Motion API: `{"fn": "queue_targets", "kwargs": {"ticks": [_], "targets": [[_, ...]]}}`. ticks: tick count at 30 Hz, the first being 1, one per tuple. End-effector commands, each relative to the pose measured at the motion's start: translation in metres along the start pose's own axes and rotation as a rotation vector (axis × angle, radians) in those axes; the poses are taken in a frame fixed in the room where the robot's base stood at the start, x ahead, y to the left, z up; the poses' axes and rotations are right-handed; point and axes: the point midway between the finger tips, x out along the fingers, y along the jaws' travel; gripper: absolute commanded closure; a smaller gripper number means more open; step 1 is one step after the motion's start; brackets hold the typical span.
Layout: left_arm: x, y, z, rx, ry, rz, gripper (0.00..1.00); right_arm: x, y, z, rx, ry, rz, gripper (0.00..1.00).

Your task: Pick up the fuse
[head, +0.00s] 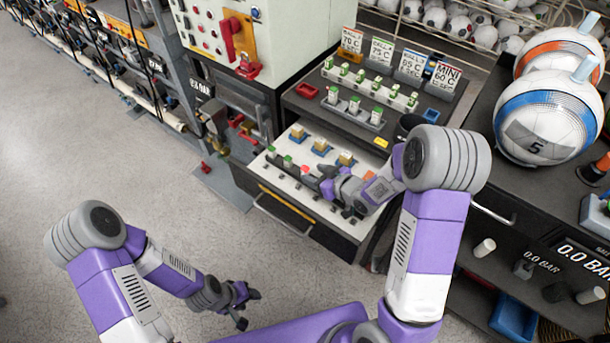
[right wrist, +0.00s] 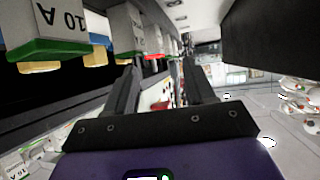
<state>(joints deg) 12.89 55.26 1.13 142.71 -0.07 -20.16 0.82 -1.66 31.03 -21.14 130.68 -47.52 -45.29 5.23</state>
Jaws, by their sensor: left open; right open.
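Several small white fuses with green ends stand in racks (head: 370,95) on the upper shelf of the bench in the head view. More small blocks with green or red tops (head: 287,161) sit in the white open drawer below. In the right wrist view a white fuse marked 10 A (right wrist: 62,28) with a green end is large at upper left, outside the fingers. My right gripper (head: 322,178) is low over the drawer; its spread fingers also show in the right wrist view (right wrist: 160,78), with nothing clearly held between them. My left gripper (head: 246,302) is open and empty above the floor.
Yellow-topped blocks on blue bases (head: 320,145) stand in the drawer. Red (head: 306,91) and blue (head: 431,115) trays and price-like cards (head: 411,63) are on the bench. A control cabinet (head: 240,30) stands left; large balls (head: 549,117) sit right. The floor at left is clear.

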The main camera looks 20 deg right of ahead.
Motion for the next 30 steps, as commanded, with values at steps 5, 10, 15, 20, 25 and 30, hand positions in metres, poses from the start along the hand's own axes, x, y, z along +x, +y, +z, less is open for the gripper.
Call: {"fn": "queue_targets", "kwargs": {"ticks": [5, 10, 15, 20, 25, 30], "targets": [[0.008, -0.003, -0.001, 0.000, 0.000, 0.000, 0.50, 0.028, 0.005, 0.003, -0.002, -0.001, -0.002, 0.46], [0.011, -0.004, -0.001, 0.000, 0.000, 0.000, 0.50, 0.046, 0.006, 0.002, -0.001, -0.002, 0.000, 0.46], [0.011, -0.004, -0.001, 0.000, 0.000, 0.000, 0.50, 0.048, 0.006, 0.001, 0.000, -0.001, 0.001, 0.46], [0.011, -0.004, -0.001, 0.000, 0.000, 0.000, 0.50, 0.048, 0.006, 0.001, 0.000, -0.001, 0.001, 0.55], [0.011, -0.004, -0.001, 0.000, 0.000, 0.000, 0.50, 0.048, 0.006, 0.001, -0.001, -0.001, 0.001, 0.81], [0.011, -0.004, -0.001, 0.000, 0.000, 0.000, 0.50, 0.048, 0.006, 0.001, -0.001, -0.001, 0.000, 1.00]]}}
